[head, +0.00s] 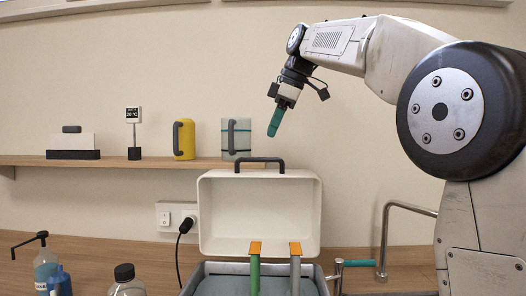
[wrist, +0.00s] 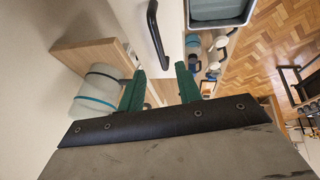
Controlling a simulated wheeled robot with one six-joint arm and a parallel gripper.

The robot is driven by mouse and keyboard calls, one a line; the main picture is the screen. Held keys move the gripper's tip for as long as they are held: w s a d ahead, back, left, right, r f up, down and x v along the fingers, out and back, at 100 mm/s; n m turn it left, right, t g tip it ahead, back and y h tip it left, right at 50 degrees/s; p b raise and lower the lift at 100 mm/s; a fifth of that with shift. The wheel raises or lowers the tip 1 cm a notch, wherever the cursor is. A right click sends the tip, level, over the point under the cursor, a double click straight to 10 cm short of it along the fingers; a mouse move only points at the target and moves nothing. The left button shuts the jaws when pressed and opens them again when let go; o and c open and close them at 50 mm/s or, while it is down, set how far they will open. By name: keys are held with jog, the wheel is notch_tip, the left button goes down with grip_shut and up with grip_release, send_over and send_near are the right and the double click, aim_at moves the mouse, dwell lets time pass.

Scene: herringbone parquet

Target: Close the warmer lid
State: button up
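The warmer is a box with a grey rim (head: 213,268) and a blue-grey inside, at the bottom centre of the head view. Its white lid (head: 260,215) stands open and upright at the back, its hollow inside facing the camera. A dark handle (head: 262,161) is on the lid's top edge. In the wrist view the lid (wrist: 172,30) and handle (wrist: 155,35) show beyond the fingertips. My gripper (head: 274,124) hangs above the lid, apart from it. In the wrist view its green fingers (wrist: 160,80) are spread with nothing between them.
Green (head: 254,273) and grey (head: 295,272) orange-topped posts stand at the warmer's front. Bottles (head: 125,280) stand left; a tap (head: 384,240) is right.

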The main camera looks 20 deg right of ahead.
aim_at(263, 159)
jog(key=x, duration=0.7)
jog(key=shift+w+a+f, duration=0.1)
jog(key=shift+f, duration=0.15)
grip_shut()
